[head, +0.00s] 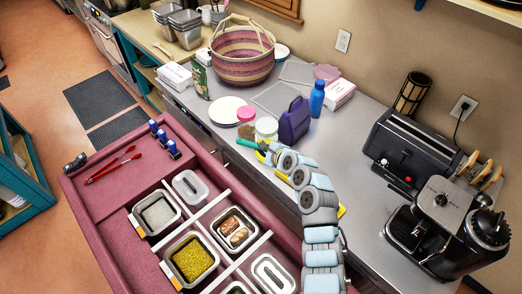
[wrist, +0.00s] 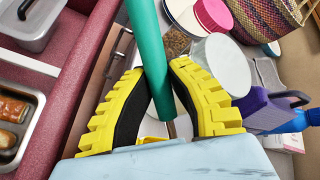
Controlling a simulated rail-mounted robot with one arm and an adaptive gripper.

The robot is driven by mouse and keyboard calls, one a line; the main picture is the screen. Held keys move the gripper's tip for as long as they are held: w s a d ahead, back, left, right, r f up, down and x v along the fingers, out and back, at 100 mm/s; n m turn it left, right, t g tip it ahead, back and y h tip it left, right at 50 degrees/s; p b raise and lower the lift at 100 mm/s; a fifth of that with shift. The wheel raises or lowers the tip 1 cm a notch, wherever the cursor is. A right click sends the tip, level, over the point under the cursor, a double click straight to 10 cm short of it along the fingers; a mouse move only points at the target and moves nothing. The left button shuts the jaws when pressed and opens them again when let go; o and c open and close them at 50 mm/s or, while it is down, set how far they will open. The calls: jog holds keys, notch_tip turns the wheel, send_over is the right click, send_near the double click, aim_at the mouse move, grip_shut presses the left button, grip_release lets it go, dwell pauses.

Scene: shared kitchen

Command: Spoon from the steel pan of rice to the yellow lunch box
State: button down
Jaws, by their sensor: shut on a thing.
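My gripper (head: 261,148) is over the counter by the jars, at the far edge of the pink serving counter. In the wrist view its yellow-and-black fingers (wrist: 158,70) are shut on a green handle (wrist: 151,45), apparently the spoon's. The green handle also shows at the fingertips in the head view (head: 246,142). The spoon's bowl is not clear in either view. The steel pan of rice (head: 158,214), with whitish content, sits in the pink counter, well left of my gripper. A yellow patch (head: 341,211) shows beside my arm; I cannot tell whether it is the lunch box.
A pan of yellow food (head: 192,259), a pan of brown pieces (head: 234,232) and lidded pans are near the rice. Red tongs (head: 112,168) lie left.

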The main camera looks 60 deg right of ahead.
jog(key=shift+a+f+h+b, duration=0.15)
jog(key=shift+f+h+b, duration=0.15)
jog(key=shift+b, duration=0.05)
jog(key=t+h+b, duration=0.1)
jog(key=b, duration=0.1)
jog(key=h+b, duration=0.2)
jog(key=shift+a+f+t+b, duration=0.2)
jog(key=shift+t+b, duration=0.1)
jog(key=shift+t, duration=0.1)
jog(key=t+h+b, duration=0.1)
jog(key=h+b, duration=0.1)
jog(key=h, duration=0.1)
jog(key=shift+a+t+h+b, duration=0.1)
jog(key=shift+t+h+b, duration=0.4)
jog(key=shift+h+b, duration=0.65)
jog(key=shift+f+h, duration=0.1)
jog(key=shift+h, duration=0.45)
jog(key=shift+r+y+p, duration=0.3)
jog(key=shift+r+p, duration=0.15)
jog(key=shift+p, duration=0.1)
jog(key=shift+y+p, duration=0.3)
jog(key=shift+y, duration=0.1)
